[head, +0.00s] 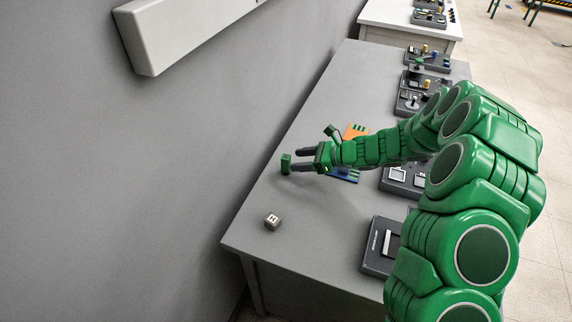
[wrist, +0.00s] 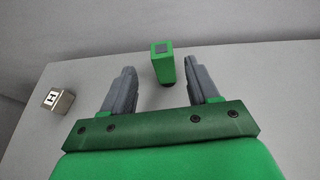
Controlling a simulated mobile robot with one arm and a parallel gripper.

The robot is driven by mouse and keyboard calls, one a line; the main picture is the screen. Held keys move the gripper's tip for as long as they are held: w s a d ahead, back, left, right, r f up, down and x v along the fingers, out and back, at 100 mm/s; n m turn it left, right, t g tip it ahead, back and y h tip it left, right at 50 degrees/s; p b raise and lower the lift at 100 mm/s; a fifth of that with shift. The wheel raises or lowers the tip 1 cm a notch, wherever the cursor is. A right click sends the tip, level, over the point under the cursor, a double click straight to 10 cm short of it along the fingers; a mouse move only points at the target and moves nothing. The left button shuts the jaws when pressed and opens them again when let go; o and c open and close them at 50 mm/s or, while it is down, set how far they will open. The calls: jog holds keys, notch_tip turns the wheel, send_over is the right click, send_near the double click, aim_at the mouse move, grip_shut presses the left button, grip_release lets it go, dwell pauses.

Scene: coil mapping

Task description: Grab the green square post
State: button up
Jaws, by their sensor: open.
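The green square post (head: 286,163) stands upright on the grey table near the wall-side edge in the head view. In the wrist view the post (wrist: 163,66) shows its green top with a dark square, just beyond the fingertips and nearer the right finger. My gripper (head: 299,160) is open and empty, its two grey fingers pointing at the post. In the wrist view the gripper (wrist: 158,75) has a wide gap between its fingers. I cannot tell whether the right finger touches the post.
A small pale cube with a dark mark (head: 272,221) lies on the table (head: 310,225) toward the near end; it also shows at left in the wrist view (wrist: 55,100). Orange (head: 355,131) and blue (head: 346,174) items lie by my arm. Dark device boxes (head: 381,246) line the right edge.

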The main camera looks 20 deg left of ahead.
aim_at(286, 165)
jog(key=shift+w+f+x, duration=0.1)
jog(key=shift+x, duration=1.8)
jog(key=shift+w+f+x, duration=0.1)
jog(key=shift+x, duration=1.8)
jog(key=shift+d, duration=0.1)
jog(key=c, duration=1.1)
